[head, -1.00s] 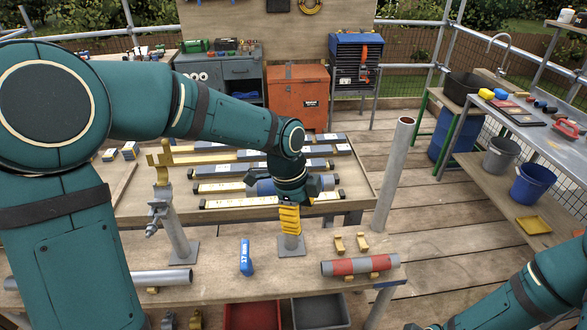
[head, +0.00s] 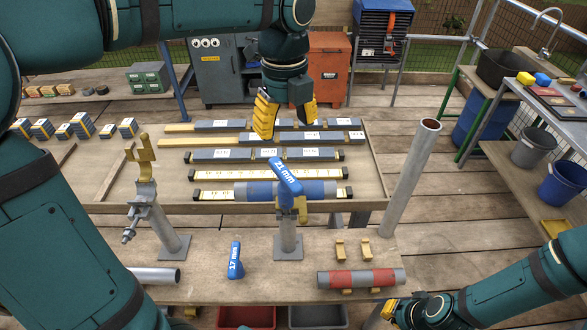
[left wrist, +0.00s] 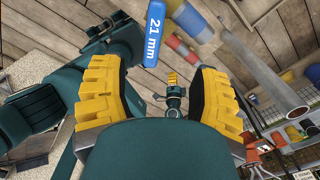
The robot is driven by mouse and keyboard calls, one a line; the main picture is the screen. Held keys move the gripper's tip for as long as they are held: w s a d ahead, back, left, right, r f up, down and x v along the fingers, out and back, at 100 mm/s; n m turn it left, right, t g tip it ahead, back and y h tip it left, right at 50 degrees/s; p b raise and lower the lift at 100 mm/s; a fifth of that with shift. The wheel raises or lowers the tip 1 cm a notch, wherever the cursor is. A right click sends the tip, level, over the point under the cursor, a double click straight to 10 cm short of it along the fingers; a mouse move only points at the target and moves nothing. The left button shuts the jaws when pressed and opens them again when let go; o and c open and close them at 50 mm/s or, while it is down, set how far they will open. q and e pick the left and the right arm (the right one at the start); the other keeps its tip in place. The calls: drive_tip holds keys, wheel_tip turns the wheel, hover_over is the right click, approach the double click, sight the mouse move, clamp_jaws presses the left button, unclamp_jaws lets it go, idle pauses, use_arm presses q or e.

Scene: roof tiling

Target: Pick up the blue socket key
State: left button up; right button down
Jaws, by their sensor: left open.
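A blue socket key marked 21 mm (head: 285,176) is at the top of the middle grey post (head: 288,235), tilted. It also shows between and beyond my fingertips in the left wrist view (left wrist: 154,35). A second blue key, marked 17 mm (head: 235,261), stands on the bench left of that post. My left gripper (head: 284,112) is open and empty, with yellow fingers, above and beyond the 21 mm key and apart from it. My right gripper (head: 388,310) is low at the bottom right; its fingers are too small to judge.
A forked post (head: 146,190) stands to the left. A red-banded pipe (head: 361,278) lies at the bench's right end, near two yellow brackets (head: 352,250). A tall grey pipe (head: 410,180) leans at the right. Behind is a tray (head: 370,180) with several long bars.

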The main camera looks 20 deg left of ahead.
sight(285, 172)
use_arm(q)
drive_tip(key=f, duration=0.2)
drive_tip(key=f+b, duration=0.1)
drive_tip(key=f, duration=0.4)
drive_tip(key=shift+s+f, duration=0.35)
drive_tip(key=shift+s, duration=0.05)
drive_tip(key=shift+s+f, duration=0.2)
drive_tip(key=shift+f, duration=0.3)
wheel_tip(285, 172, down, 4)
drive_tip(key=shift+s+f+b, duration=0.1)
drive_tip(key=shift+f+b, duration=0.1)
drive_tip(key=shift+b, duration=0.5)
drive_tip(key=shift+d, duration=0.1)
clamp_jaws()
